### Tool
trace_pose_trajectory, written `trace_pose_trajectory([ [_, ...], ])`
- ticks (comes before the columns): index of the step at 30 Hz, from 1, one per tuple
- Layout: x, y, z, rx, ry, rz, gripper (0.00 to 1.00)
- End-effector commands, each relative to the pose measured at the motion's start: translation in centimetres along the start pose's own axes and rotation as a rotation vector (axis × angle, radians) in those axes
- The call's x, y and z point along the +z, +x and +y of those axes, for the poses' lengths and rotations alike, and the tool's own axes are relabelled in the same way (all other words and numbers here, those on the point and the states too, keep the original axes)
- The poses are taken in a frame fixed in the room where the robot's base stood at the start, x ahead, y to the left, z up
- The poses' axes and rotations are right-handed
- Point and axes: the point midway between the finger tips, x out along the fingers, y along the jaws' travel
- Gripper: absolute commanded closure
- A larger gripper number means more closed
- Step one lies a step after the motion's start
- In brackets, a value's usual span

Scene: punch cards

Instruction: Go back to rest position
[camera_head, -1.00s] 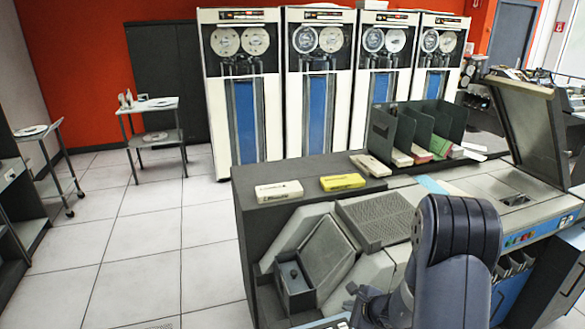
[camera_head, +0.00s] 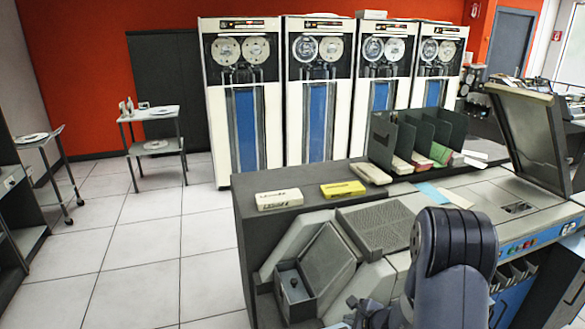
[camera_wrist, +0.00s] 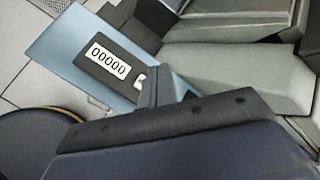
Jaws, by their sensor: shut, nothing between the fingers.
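My arm rises at the bottom right of the head view, in front of the punch card machine (camera_head: 505,220). My gripper (camera_head: 362,312) is low at the bottom edge of that view, beside the machine's lower front, and small and partly cut off. In the wrist view, my gripper (camera_wrist: 160,85) points at a light blue panel (camera_wrist: 75,45) with a dark counter reading 00000 (camera_wrist: 108,52). The fingers look closed together, with nothing seen between them. Whether the fingertips touch the panel cannot be told.
A white box (camera_head: 280,198) and a yellow box (camera_head: 343,189) lie on the dark machine top. A dark green rack (camera_head: 420,140) holds card stacks. Tape cabinets (camera_head: 243,120) stand behind. The tiled floor (camera_head: 140,240) at left is open, with a small side table (camera_head: 150,112) beyond.

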Motion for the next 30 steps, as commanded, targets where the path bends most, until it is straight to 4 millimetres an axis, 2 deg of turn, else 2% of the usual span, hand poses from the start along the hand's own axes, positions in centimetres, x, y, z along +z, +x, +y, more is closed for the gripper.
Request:
trace_pose_trajectory([
  [3,-0.9,1.3,0.9,0.000,0.000,-0.001,1.00],
  [14,-1.1,1.5,1.1,-0.002,-0.003,0.000,1.00],
  [18,0.6,-0.8,-0.6,-0.002,-0.002,0.000,1.00],
  [22,-1.2,1.6,1.2,0.002,0.002,0.001,1.00],
  [24,-0.5,0.8,0.6,0.002,0.002,0.000,1.00],
  [30,-0.3,0.5,0.3,0.002,0.002,-0.002,1.00],
])
